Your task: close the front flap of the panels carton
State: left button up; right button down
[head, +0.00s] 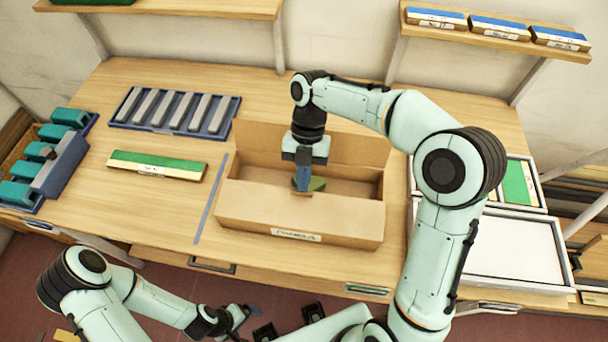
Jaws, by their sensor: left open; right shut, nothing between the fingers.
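The panels carton (228,207) is an open brown cardboard box in the middle of the table, with a white label (297,235) low on its front. Its front flap (335,212) seems to lean outward toward me, though its exact angle is hard to tell. The back flap (355,149) stands up. My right gripper (303,188) points down over the carton's opening, just behind the front side, shut and empty. A green piece (318,184) shows beside its fingers; contact cannot be told. My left gripper (250,312) is open, low in front of the table.
A blue tray of grey bars (205,131) and a green-topped box (158,164) lie left of the carton. Teal pieces (70,117) sit in a rack at far left. A white tray (515,247) is at right. Shelves run along the wall.

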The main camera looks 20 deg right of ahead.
jog(key=shift+w+d+f, duration=0.1)
jog(key=shift+w+f, duration=0.05)
jog(key=shift+f, duration=0.15)
jog(key=shift+r, duration=0.1)
dwell(0.5)
